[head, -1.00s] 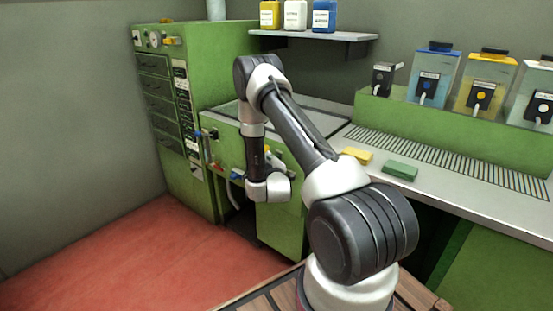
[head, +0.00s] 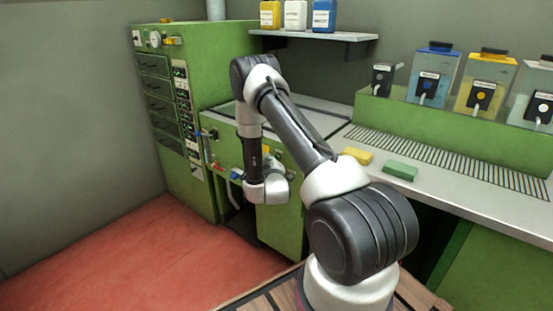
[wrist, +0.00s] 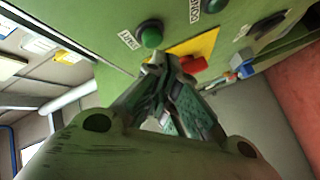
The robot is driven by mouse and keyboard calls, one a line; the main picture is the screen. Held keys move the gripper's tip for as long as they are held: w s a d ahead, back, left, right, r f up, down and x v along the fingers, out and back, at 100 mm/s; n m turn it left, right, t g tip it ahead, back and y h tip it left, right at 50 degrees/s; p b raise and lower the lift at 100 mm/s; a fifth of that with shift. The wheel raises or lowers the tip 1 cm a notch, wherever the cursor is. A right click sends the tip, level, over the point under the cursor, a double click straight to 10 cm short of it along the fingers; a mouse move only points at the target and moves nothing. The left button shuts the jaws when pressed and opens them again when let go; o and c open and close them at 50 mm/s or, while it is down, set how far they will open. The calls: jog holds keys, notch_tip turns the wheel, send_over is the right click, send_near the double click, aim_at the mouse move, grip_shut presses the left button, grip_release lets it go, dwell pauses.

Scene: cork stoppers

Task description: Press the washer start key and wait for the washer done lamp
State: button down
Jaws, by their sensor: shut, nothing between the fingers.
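The washer (head: 278,232) is the green machine beyond my arm in the head view. In the wrist view its panel (wrist: 95,18) fills the top, seen at a slant. Another dark green round part (wrist: 213,5) is cut off at the top edge. My gripper (wrist: 156,62) is shut and empty, its tips just below the green key; I cannot tell whether they touch it. In the head view my gripper is hidden behind my wrist. No lit lamp is clear.
A red knob (wrist: 194,64) on a yellow plate sits close beside my fingertips. A tall green cabinet (head: 170,100) stands at the left. A yellow sponge (head: 357,155) and a green one (head: 400,171) lie on the counter. The red floor (head: 130,255) at the left is clear.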

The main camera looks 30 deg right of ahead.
jog(key=shift+a, duration=0.15)
jog(key=shift+s+a, duration=0.3)
jog(key=shift+a, duration=0.5)
jog(key=shift+s+a, duration=0.3)
jog(key=shift+a, duration=0.45)
jog(key=shift+s+a, duration=0.3)
jog(key=shift+a, duration=0.5)
